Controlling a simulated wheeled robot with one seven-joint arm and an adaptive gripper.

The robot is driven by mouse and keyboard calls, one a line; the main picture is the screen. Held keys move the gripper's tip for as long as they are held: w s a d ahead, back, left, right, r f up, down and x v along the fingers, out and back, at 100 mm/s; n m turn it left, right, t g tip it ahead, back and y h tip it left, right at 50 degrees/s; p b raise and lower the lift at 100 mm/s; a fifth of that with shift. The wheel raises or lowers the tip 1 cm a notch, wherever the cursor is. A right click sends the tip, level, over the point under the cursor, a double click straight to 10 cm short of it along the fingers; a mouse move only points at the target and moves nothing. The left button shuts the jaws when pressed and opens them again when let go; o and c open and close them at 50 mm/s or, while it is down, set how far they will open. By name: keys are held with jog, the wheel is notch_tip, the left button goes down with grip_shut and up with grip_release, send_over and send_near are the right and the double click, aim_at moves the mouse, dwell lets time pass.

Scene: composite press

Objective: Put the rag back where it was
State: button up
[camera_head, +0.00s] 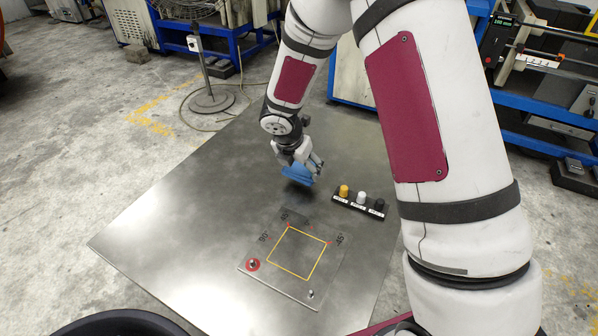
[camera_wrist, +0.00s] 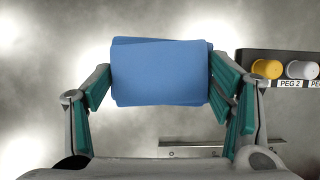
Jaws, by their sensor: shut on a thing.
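The rag is a folded blue cloth (camera_wrist: 162,75) between the two teal-padded fingers of my gripper (camera_wrist: 165,90) in the wrist view. It also shows in the head view as a blue piece (camera_head: 298,174) under my gripper (camera_head: 303,166), near the middle of the metal table (camera_head: 180,215). My gripper is shut on the rag, with a finger on its left and right edges. I cannot tell whether the rag touches the table.
A black peg holder (camera_head: 357,205) with yellow, white and black pegs stands just right of the rag. A plate (camera_head: 268,271) with a yellow outlined square, angle marks and a red-ringed pin lies nearer on the table. The table's left part is clear.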

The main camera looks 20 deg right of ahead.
aim_at(299, 173)
jog(key=shift+w+f, duration=0.15)
jog(key=shift+w, duration=0.4)
jog(key=shift+f+b, duration=0.55)
jog(key=shift+f, duration=1.05)
jog(key=shift+f, duration=0.1)
jog(key=shift+f, duration=0.1)
jog(key=o, duration=1.2)
